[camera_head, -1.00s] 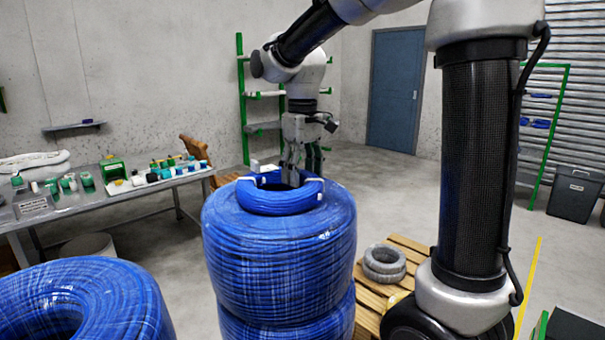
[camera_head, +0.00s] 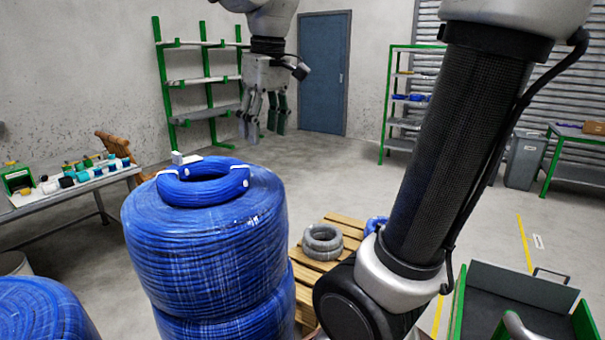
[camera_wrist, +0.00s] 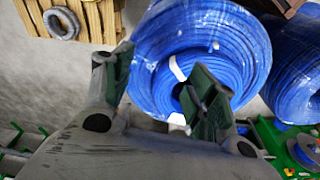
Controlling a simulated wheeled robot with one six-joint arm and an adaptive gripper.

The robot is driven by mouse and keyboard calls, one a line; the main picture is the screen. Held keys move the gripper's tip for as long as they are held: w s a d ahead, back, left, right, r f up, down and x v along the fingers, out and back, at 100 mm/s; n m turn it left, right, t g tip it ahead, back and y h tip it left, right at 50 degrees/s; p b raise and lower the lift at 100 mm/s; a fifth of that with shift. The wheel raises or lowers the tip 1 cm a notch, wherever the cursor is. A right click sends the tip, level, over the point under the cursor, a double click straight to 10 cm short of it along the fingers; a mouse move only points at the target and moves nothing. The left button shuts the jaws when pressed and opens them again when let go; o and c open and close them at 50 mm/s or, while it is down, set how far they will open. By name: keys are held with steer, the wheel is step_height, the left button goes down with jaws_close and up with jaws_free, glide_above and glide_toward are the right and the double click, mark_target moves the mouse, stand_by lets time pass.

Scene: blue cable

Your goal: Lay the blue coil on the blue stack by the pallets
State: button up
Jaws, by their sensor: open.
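The small blue coil (camera_head: 203,184) with white ties lies flat on top of the large blue stack (camera_head: 205,245) beside the wooden pallets (camera_head: 330,248). In the wrist view the blue stack (camera_wrist: 225,45) fills the upper middle, with white ties showing near its centre; my fingers cover part of it. My gripper (camera_head: 263,130) hangs above and to the right of the coil in the head view, apart from it. Its fingers are spread with nothing between them, and they also show in the wrist view (camera_wrist: 160,95).
A grey coil (camera_head: 322,240) lies on the pallets. Another large blue stack (camera_head: 40,312) stands at lower left. A bench (camera_head: 80,190) with bottles is on the left, a green-framed shelf (camera_head: 205,110) behind. A green-edged cart (camera_head: 520,300) is at lower right. Open floor lies behind the stack.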

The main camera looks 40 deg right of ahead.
steer(key=s+d+f+m+t, duration=0.1)
steer(key=s+d+f, duration=0.1)
steer(key=s+f, duration=0.3)
steer(key=s+d+f+m+t, duration=0.1)
steer(key=s+d+f, duration=0.1)
steer(key=s+f, duration=0.3)
steer(key=shift+s+d+m+t, duration=0.25)
steer(key=shift+s+m+t, duration=0.05)
steer(key=shift+s, duration=0.95)
